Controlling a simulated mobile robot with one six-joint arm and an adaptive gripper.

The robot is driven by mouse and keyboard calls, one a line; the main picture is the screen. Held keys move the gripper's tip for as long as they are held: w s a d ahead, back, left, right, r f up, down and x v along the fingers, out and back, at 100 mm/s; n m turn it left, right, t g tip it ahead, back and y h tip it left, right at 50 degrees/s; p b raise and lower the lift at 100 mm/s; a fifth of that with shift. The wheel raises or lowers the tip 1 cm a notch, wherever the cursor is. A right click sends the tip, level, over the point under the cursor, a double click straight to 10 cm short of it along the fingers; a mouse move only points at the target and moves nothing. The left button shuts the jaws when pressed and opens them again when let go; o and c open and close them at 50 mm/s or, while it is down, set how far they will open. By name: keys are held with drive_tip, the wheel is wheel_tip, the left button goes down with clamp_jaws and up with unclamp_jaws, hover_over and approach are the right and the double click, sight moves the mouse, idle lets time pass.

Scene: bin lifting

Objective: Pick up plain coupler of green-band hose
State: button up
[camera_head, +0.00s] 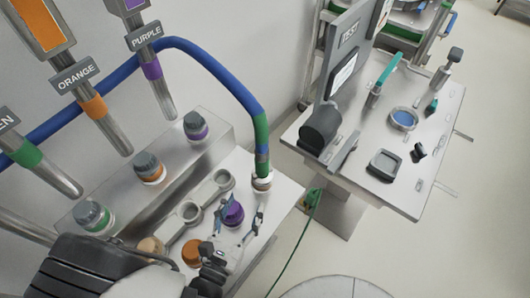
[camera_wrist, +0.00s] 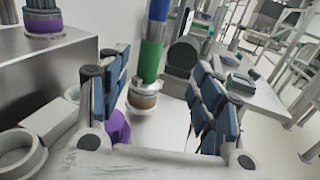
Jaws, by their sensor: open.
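The blue hose (camera_head: 215,68) arches down from the left and carries a green band (camera_head: 261,130) near its lower end. Its plain coupler (camera_head: 262,182), a pale and brownish ring-shaped end, points down just above or on the grey bench top; contact is unclear. My gripper (camera_head: 240,213) is open and empty, just short of the coupler. In the wrist view the coupler (camera_wrist: 142,97) and green band (camera_wrist: 150,62) show between the blue-padded fingers of my gripper (camera_wrist: 160,92), apparently beyond the tips and nearer the left finger.
A purple cap (camera_head: 234,213) lies beside and below my fingers, with an orange cap (camera_head: 191,252) nearby. A raised block (camera_head: 172,172) with capped orange, purple and green ports stands left. A separate table (camera_head: 403,190) with tools stands right.

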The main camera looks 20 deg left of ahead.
sight(259, 164)
drive_tip(key=shift+n+y, duration=0.4)
drive_tip(key=w, duration=0.8)
drive_tip(key=w+b, duration=0.1)
drive_tip(key=w, duration=0.2)
drive_tip(key=shift+w+a+f, duration=0.1)
drive_tip(key=shift+w+f, duration=0.3)
drive_tip(key=w, duration=0.3)
drive_tip(key=w+b, duration=0.1)
drive_tip(key=shift+w+d+f, duration=0.15)
drive_tip(key=shift+d+f, duration=0.2)
drive_tip(key=shift+w, duration=0.4)
drive_tip(key=shift+r, duration=0.1)
drive_tip(key=shift+c, duration=0.6)
drive_tip(key=shift+a, duration=0.1)
clamp_jaws()
drive_tip(key=shift+r, duration=0.1)
